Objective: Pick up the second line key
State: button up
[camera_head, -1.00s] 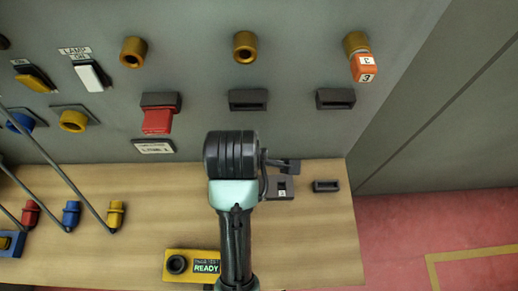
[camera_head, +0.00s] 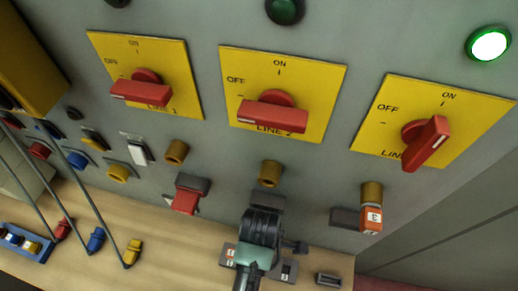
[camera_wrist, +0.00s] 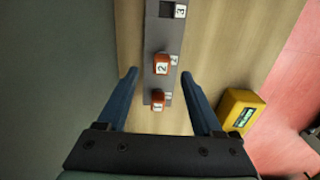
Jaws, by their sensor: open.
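The line 2 key is an orange block (camera_wrist: 161,66) with a white "2" label, upright in a grey rack (camera_wrist: 153,30) in the wrist view. The line 1 key (camera_wrist: 158,102) stands nearer in the same rack; slot 3 at the far end is empty. My gripper (camera_wrist: 160,74) is open, with one blue finger on each side of the rack and the tips about level with the line 2 key. In the head view, my gripper (camera_head: 262,228) hides the middle of the rack (camera_head: 272,272).
The upright panel (camera_head: 205,130) stands close behind the gripper. An orange key "3" (camera_head: 371,219) hangs at the panel's right. The line 3 switch (camera_head: 425,143) is turned toward ON beneath a lit lamp (camera_head: 488,44). A yellow box (camera_wrist: 240,110) sits right of the rack.

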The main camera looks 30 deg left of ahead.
jog(key=shift+s+f+p, duration=0.15)
jog(key=shift+f+p, duration=0.5)
jog(key=shift+f, duration=1.95)
grip_shut()
